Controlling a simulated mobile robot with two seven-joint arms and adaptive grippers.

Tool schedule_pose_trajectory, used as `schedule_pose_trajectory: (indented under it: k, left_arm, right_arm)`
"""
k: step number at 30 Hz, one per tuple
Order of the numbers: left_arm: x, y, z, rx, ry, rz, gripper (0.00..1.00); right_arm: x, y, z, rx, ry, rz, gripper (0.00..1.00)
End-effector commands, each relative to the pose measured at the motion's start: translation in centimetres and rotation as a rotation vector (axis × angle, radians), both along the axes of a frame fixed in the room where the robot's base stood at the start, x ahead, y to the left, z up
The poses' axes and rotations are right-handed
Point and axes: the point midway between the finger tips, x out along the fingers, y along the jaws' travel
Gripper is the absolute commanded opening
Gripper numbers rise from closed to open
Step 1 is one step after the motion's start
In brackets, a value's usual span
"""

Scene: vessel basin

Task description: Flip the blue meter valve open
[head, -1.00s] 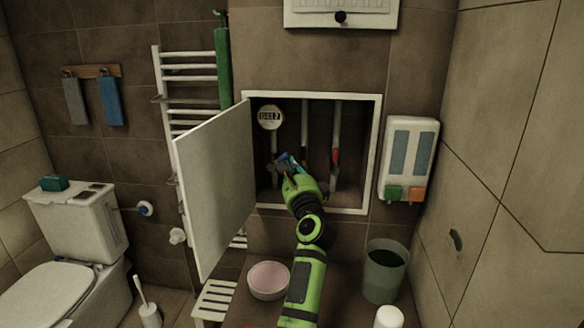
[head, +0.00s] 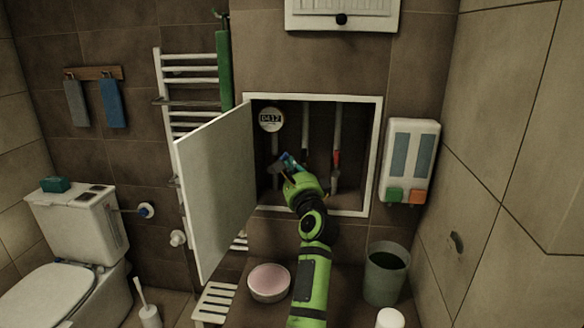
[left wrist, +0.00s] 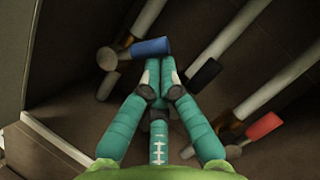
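The blue valve handle (left wrist: 151,47) lies crosswise on a pipe in the left wrist view, with a pale round end to its left. My left gripper (left wrist: 160,66) has its teal fingers drawn together, with the tips right at the handle's near side. I cannot tell whether they touch it. Nothing shows between the fingers. In the head view my left gripper (head: 287,163) is inside the open wall cabinet (head: 377,150), below the round meter (head: 271,119), and largely hides the blue handle. My right gripper is not in view.
The white cabinet door (head: 215,190) stands open on the left. Pipes run beside the gripper, one with a red handle (left wrist: 264,125) and one with a black part (left wrist: 205,73). A pink bowl (head: 268,282) and a bucket (head: 386,275) stand below.

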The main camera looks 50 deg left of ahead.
Motion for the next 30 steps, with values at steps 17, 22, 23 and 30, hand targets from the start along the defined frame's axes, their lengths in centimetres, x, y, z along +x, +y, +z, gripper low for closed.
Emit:
schedule_pose_trajectory:
  k: [17, 22, 23, 30]
  left_arm:
    - [-0.17, 0.16, 0.36, -0.040, -0.035, 0.003, 0.00]
    - [-0.17, 0.16, 0.41, -0.049, -0.043, 0.003, 0.00]
    - [-0.18, 0.17, 0.42, -0.051, -0.044, 0.003, 0.00]
    - [-0.20, 0.20, 0.50, -0.064, -0.056, 0.002, 0.00]
  right_arm:
    - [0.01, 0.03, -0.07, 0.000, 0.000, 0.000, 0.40]
    - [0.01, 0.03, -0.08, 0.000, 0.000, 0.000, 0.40]
    - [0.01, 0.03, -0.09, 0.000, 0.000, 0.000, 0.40]
    - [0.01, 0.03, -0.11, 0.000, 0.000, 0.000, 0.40]
